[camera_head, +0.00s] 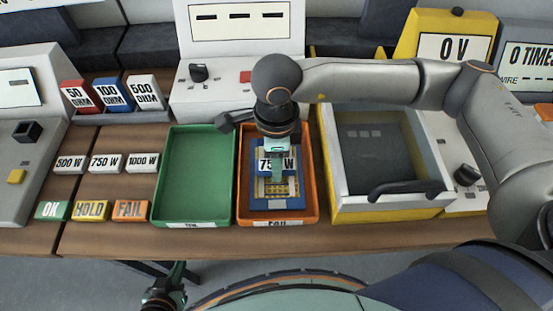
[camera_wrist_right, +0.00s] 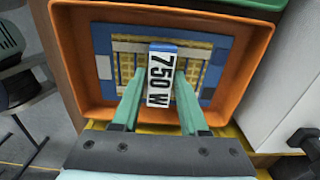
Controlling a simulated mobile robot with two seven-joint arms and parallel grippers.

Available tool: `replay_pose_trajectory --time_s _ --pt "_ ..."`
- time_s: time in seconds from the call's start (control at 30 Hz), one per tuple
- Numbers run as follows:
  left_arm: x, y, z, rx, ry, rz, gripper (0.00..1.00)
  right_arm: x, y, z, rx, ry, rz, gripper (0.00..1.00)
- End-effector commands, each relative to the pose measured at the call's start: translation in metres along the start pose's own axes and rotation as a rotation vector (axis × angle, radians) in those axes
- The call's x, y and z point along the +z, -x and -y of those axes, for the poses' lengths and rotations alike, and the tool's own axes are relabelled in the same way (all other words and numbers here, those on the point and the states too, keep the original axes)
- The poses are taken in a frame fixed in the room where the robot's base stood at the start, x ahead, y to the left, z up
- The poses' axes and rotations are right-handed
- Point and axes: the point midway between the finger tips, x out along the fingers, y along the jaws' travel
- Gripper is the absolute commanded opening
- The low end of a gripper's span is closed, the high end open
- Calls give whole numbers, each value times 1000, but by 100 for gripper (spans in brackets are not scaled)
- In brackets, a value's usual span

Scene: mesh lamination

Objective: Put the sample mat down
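The sample mat (camera_head: 254,200) is blue with a yellow mesh patch and lies flat within the orange tray's walls. Whether it rests on the tray floor cannot be told. It also fills the middle of the tray in the right wrist view (camera_wrist_right: 222,55). A "750 W" tag (camera_wrist_right: 160,85) stands at its middle. My right gripper (camera_head: 277,172) points down over the mat, with its green fingers (camera_wrist_right: 160,82) on either side of the tag; whether they press on it is unclear. My left gripper (camera_head: 165,300) is low at the bottom edge, away from the mat.
The orange tray (camera_head: 312,190) stands between an empty green tray (camera_head: 197,180) and a yellow-edged machine (camera_head: 335,195) with a dark handle. Resistor blocks, watt tags and OK (camera_head: 53,210), HOLD (camera_head: 91,210) and FAIL (camera_head: 131,210) blocks lie on the left.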

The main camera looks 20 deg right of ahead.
Motion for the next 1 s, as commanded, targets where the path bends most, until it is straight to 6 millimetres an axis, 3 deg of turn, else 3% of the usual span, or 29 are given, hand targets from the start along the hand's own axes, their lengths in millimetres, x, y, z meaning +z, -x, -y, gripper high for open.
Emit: replay_pose_trajectory --time_s 0.2,0.57,1.0 --pt "-2 1 -1 2 0 -3 0 0 0 0 0 0 0 67" --pt "-8 4 -1 1 0 -15 0 0 8 0 -1 0 1 67" --pt "-6 3 0 -1 0 -14 0 1 97 0 -3 2 3 67"
